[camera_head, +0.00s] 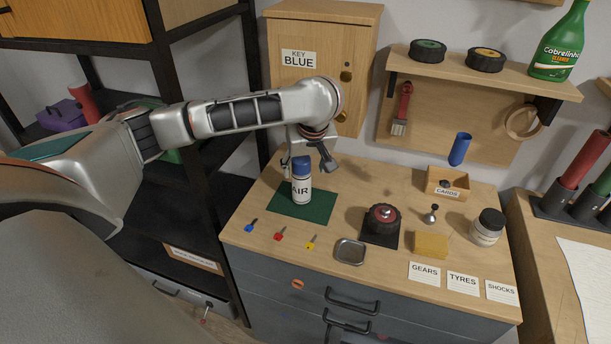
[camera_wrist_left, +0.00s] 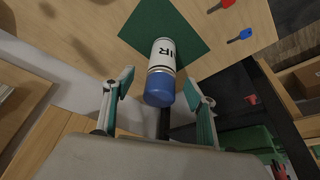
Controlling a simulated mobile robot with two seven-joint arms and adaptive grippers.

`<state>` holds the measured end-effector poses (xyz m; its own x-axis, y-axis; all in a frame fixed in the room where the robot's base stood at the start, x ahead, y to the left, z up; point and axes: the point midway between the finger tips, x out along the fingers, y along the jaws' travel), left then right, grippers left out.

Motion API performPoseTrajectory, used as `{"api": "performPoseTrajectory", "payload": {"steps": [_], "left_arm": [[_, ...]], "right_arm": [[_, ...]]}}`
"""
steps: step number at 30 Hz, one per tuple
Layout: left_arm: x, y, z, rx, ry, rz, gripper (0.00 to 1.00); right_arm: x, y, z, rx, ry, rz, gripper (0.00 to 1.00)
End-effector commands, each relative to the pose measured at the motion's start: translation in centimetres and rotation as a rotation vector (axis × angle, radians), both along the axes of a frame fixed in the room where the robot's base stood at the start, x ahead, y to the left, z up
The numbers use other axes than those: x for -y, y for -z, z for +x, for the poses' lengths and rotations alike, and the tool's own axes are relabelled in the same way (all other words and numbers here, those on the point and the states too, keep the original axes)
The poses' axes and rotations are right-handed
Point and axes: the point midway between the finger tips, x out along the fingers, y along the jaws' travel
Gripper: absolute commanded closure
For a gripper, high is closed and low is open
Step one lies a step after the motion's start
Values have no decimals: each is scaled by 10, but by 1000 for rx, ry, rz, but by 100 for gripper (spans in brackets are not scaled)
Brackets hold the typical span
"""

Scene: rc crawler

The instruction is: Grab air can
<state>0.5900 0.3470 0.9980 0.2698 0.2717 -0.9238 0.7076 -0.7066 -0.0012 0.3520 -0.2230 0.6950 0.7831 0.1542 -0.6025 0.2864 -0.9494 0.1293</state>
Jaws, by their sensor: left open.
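The air can (camera_head: 301,182) is white with a blue cap and black lettering. It stands upright on a dark green mat (camera_head: 318,208) at the left of the workbench. My left gripper (camera_head: 308,160) is open just above and behind the can in the head view. In the left wrist view the can (camera_wrist_left: 161,72) shows with its blue cap towards me, between the two spread fingers of the gripper (camera_wrist_left: 160,92). I cannot tell whether either finger touches it. My right gripper does not show.
Blue, red and yellow keys (camera_head: 280,234) lie in front of the mat. A metal tray (camera_head: 350,251), a wheel (camera_head: 382,219) and a jar (camera_head: 487,227) stand to the right. A wooden cabinet (camera_head: 319,60) is behind the arm; a dark shelf rack (camera_head: 180,120) is at left.

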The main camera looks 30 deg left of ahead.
Motion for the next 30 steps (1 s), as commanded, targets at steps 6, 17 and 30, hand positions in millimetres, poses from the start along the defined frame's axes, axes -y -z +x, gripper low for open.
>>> {"api": "performPoseTrajectory", "payload": {"steps": [6,17,30], "left_arm": [[-8,17,4,-4,-19,-3,44],[-23,57,16,-3,-17,-2,44],[-26,69,20,0,-14,-2,54]], "right_arm": [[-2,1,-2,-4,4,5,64],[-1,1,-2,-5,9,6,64],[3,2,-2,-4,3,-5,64]]}}
